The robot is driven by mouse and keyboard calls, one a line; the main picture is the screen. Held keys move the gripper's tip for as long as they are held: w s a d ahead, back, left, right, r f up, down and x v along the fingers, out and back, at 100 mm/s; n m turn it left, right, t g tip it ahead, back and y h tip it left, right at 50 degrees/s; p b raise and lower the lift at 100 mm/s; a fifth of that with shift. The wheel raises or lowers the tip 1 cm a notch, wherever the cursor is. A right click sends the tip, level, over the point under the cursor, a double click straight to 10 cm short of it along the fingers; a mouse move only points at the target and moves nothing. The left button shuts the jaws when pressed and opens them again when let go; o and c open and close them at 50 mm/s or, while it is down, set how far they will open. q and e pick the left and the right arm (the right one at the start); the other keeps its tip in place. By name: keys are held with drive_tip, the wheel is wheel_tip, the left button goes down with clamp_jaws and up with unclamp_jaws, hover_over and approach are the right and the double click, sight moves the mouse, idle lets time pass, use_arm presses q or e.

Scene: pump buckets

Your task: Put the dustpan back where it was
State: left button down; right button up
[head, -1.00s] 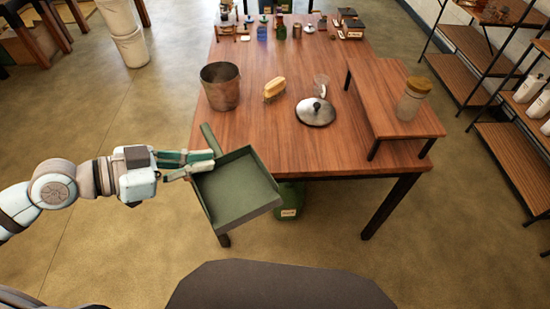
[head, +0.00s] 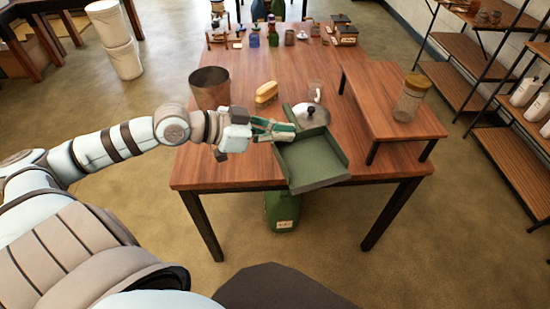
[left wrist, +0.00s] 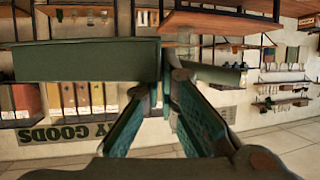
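The dark green dustpan (head: 313,163) is over the front part of the wooden table, its front overhanging the near edge a little. My left gripper (head: 284,130) is shut on the dustpan at its left rear, near the handle side. In the left wrist view the dustpan (left wrist: 85,60) shows as a green wall at the fingertips of my left gripper (left wrist: 168,85). The exact grip spot is hard to make out. I cannot tell whether the dustpan touches the table. My right gripper is not in view.
A metal lid (head: 311,116) lies just behind the dustpan. A brush (head: 266,93), a rusty bucket (head: 210,88) and a glass (head: 315,90) stand behind. A raised shelf (head: 390,115) with a jar (head: 411,98) is at right. A green container (head: 282,211) stands below the table's front edge.

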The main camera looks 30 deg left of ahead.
use_arm(q)
drive_tip(key=w+a+f+n+t+y+b, duration=0.1)
drive_tip(key=w+a+f+n+y+b, duration=0.2)
drive_tip(key=a, duration=0.4)
drive_tip(key=w+a+f+n+t+y+b, duration=0.1)
drive_tip(key=w+a+n+y+b, duration=0.3)
drive_tip(key=a+y+b, duration=0.15)
drive_tip(key=w+a+f+n+t+y+b, duration=0.1)
drive_tip(key=w+a+f+n+y+b, duration=0.2)
drive_tip(key=a, duration=0.4)
drive_tip(key=shift+n, duration=0.3)
drive_tip(key=f+b, duration=0.1)
drive_tip(key=f, duration=0.3)
drive_tip(key=f+b, duration=0.2)
drive_tip(key=f, duration=0.3)
drive_tip(key=f+b, duration=0.1)
drive_tip(key=f, duration=0.3)
drive_tip(key=shift+w+a+f+b, duration=0.1)
drive_tip(key=shift+a+f+b, duration=0.15)
drive_tip(key=shift+f+b, duration=0.15)
wheel_tip(320, 180, down, 5)
drive_tip(key=shift+b, duration=0.95)
drive_tip(key=shift+r, duration=0.1)
drive_tip(key=c, duration=1.8)
unclamp_jaws()
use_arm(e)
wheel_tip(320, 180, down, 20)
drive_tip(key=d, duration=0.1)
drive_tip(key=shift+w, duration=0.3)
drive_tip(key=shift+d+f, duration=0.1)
